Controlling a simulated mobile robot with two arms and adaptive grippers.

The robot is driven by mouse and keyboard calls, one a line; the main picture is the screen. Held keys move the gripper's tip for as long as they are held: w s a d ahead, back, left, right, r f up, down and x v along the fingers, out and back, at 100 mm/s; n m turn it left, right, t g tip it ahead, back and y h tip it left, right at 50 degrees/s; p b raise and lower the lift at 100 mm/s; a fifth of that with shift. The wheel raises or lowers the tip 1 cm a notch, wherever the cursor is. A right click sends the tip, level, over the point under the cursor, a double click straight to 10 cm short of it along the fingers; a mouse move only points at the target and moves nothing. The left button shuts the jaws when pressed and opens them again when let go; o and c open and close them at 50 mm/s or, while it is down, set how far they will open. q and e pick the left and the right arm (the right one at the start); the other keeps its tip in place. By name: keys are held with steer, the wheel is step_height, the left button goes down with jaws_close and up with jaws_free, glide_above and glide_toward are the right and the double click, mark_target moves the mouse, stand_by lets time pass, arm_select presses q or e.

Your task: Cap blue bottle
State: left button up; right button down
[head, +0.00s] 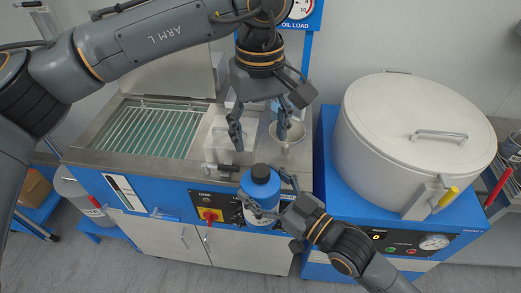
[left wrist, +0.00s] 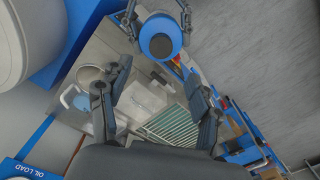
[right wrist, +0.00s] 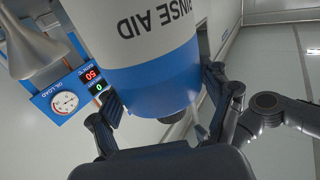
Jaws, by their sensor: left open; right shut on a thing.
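The blue bottle (head: 258,192) is upright in front of the steel counter, with a black cap-like disc (head: 261,171) on its top; I cannot tell how firmly it sits. The bottle's top also shows in the left wrist view (left wrist: 177,38). My right gripper (head: 273,194) is shut around the bottle from the right. In the right wrist view the bottle (right wrist: 150,85) fills the space between the fingers, its white label reading RINSE AID. My left gripper (head: 261,140) is open and empty, pointing down above and behind the bottle, apart from it.
A large lidded drum (head: 400,140) stands at the right on a blue base. Control knobs (head: 210,215) line the counter's front. Floor is free in front.

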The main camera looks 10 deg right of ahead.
arm_select(q)
steer(key=shift+r, duration=1.55)
arm_select(e)
steer(key=shift+r, duration=0.1)
